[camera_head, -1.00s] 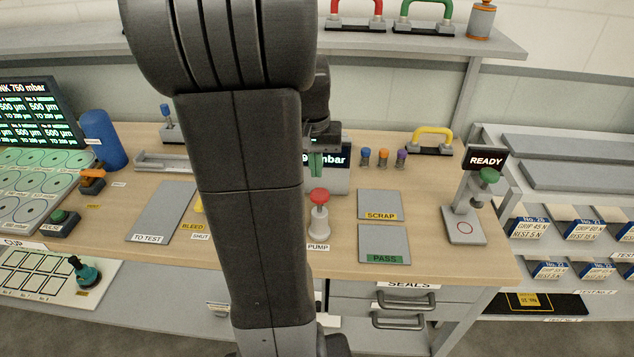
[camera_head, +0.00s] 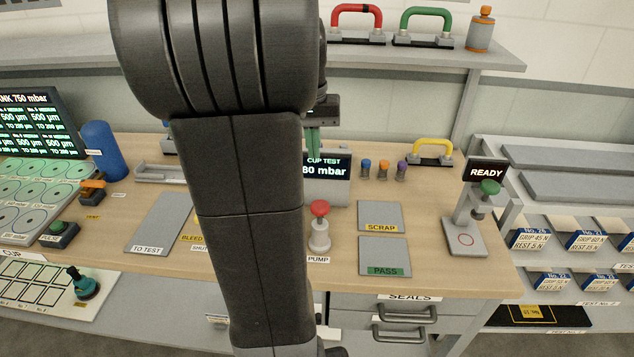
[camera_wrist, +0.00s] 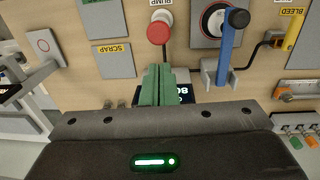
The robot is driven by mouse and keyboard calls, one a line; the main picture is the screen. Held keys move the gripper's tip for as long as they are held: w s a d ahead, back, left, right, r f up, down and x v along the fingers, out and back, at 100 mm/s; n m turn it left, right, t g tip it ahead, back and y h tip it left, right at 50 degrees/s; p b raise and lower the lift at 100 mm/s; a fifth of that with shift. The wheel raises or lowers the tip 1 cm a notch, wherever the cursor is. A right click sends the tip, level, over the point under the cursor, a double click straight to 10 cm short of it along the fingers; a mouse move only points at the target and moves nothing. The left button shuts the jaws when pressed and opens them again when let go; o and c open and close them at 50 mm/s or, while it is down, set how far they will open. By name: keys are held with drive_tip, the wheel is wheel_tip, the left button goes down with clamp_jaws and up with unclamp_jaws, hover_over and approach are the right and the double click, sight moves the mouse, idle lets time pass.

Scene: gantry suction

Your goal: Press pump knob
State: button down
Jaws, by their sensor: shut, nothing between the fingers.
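The pump knob (camera_head: 319,208) is a red cap on a light grey post, upright on the wooden bench behind the PUMP label. It also shows in the wrist view (camera_wrist: 159,31), ahead of the fingertips. My gripper (camera_head: 313,143) has green fingers pointing down, above and behind the knob, in front of the CUP TEST display (camera_head: 328,170). In the wrist view the green fingers (camera_wrist: 157,72) are together and empty, apart from the red cap. My arm hides part of the bench left of the knob.
Grey SCRAP (camera_head: 381,215) and PASS (camera_head: 384,256) plates lie right of the knob. A READY stand (camera_head: 465,236) is further right. Small coloured knobs (camera_head: 384,170) stand behind. In the wrist view, a blue lever (camera_wrist: 225,50) stands beside the knob. A shelf (camera_head: 430,50) hangs above.

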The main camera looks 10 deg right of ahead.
sight(318, 205)
drive_tip(key=shift+r, duration=0.35)
drive_tip(key=shift+w+f, duration=0.1)
drive_tip(key=f, duration=0.4)
drive_tip(key=f+p, duration=0.1)
drive_tip(key=f, duration=0.4)
drive_tip(key=d+f, duration=0.1)
drive_tip(key=f, duration=0.4)
drive_tip(key=shift+s, duration=0.25)
wheel_tip(318, 205, down, 4)
drive_tip(key=shift+r+b, duration=0.25)
drive_tip(key=shift+b, duration=0.95)
drive_tip(key=shift+s+a, duration=0.1)
drive_tip(key=shift+s, duration=0.05)
drive_tip(key=shift+f, duration=0.1)
